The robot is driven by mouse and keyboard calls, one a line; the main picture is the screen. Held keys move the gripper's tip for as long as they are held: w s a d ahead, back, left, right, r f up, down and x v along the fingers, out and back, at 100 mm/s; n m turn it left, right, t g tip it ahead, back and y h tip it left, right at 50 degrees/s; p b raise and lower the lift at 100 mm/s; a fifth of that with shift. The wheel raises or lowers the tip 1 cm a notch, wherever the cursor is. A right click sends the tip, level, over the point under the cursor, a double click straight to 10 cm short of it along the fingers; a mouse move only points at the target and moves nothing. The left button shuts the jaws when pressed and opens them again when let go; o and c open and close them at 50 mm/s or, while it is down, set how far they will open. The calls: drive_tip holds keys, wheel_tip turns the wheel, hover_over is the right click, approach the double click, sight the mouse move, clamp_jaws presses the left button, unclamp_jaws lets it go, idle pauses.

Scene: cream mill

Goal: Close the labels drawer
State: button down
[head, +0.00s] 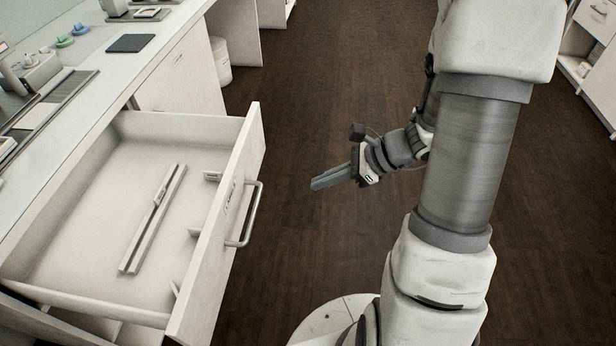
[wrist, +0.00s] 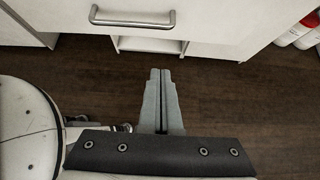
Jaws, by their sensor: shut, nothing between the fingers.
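A white drawer (head: 85,190) is pulled open from the counter on the left in the head view. A long pale bar (head: 155,215) lies inside on the drawer floor. My gripper (head: 314,185) is shut and empty, to the right of the drawer front and apart from it, pointing toward it. In the wrist view the shut fingers (wrist: 163,74) point at a white front with a bar handle (wrist: 132,20).
The white counter (head: 165,45) runs along the left, with a dark pad (head: 132,43) and small coloured items on it. A white bin (head: 221,62) stands beyond the drawer. Dark wooden floor (head: 310,90) is clear between drawer and arm. Red-and-white containers (wrist: 298,35) show in the wrist view.

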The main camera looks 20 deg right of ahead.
drive_tip(key=w+a+f+b, duration=0.1)
drive_tip(key=w+a+f, duration=0.1)
drive_tip(key=a, duration=0.3)
drive_tip(key=w+a+f+b, duration=0.1)
drive_tip(key=w+a+f, duration=0.1)
drive_tip(key=a, duration=0.2)
drive_tip(key=shift+a+f+b, duration=0.25)
drive_tip(key=shift+a+b, duration=0.1)
